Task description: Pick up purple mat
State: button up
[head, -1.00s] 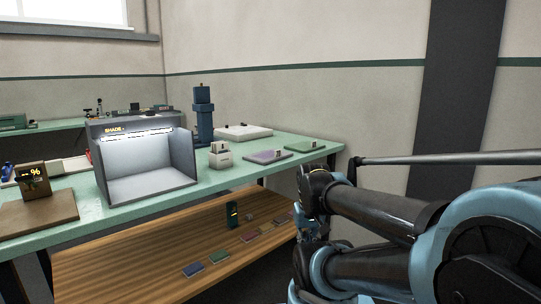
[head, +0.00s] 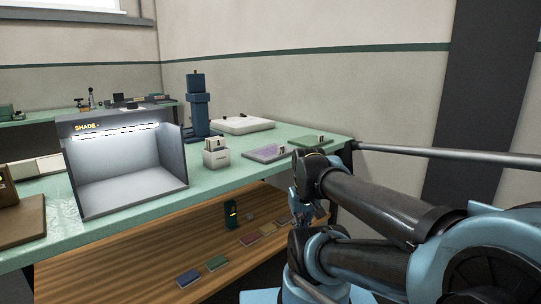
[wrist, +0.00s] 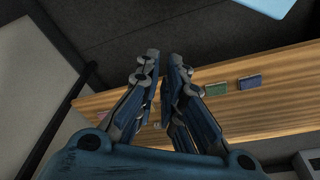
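The purple mat is not seen in the wrist view. My gripper (wrist: 165,58) shows in the wrist view with its two fingers a narrow gap apart and nothing between them. In the head view my arm is folded at the right, in front of the bench end, away from the purple mat. The fingertips are not clear there.
A lit shade box (head: 128,180), a white card holder (head: 216,158), a blue column device (head: 197,110) and a white slab (head: 243,124) stand on the bench. The wooden lower shelf (head: 120,262) holds several coloured swatches. A grey rail (head: 440,152) runs along the right wall.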

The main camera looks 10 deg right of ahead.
jog(key=w+r+n+g, duration=0.1)
jog(key=w+r+n, duration=1.25)
jog(key=r, duration=0.65)
notch_tip(320, 180, up, 13)
jog(key=n+g, duration=0.1)
jog(key=n, duration=1.1)
send_over(282, 154)
jog(key=f, duration=1.7)
jog(key=shift+w+f, duration=0.2)
grip_shut()
